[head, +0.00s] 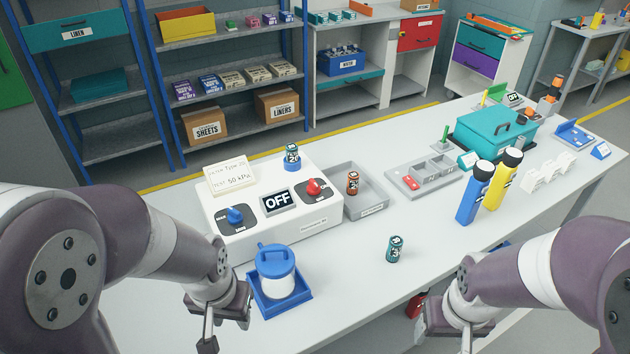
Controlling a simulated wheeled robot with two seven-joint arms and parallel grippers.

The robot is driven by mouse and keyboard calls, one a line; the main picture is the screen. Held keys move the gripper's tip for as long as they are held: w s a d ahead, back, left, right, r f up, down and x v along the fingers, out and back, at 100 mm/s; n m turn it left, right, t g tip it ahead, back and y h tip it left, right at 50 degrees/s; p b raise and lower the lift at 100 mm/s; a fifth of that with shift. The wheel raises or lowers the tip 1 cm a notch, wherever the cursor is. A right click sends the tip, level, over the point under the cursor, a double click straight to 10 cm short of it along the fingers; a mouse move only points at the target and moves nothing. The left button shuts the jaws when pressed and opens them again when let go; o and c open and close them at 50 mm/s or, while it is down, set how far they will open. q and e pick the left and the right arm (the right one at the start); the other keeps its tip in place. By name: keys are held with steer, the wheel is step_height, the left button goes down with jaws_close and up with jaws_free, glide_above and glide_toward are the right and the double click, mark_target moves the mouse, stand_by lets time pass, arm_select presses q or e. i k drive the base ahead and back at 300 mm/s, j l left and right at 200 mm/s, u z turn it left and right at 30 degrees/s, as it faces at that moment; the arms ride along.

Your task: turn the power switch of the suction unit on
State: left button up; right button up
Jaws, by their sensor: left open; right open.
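The suction unit (310,232) is a white box on the table at centre left. Its front panel has a red knob (313,187) at the right, a blue knob (235,215) at the left and a display (278,202) between them reading OFF. The red knob appears to be the power switch; its small markings are hard to read. My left gripper (208,338) is open, in front of the unit at the bottom edge, apart from it. My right gripper (466,340) is open at the bottom right, far from the unit. The fingertips of both are partly cut off.
A blue-lidded jar (275,272) in a blue tray stands before the unit. A green canister (396,248) stands on otherwise clear table at centre.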

mark_target(313, 188)
steer(key=i+l+z, duration=0.1)
steer(key=i+l, duration=0.35)
steer(key=i+l+z, duration=0.1)
steer(key=i+l, duration=0.35)
steer(key=i, duration=0.2)
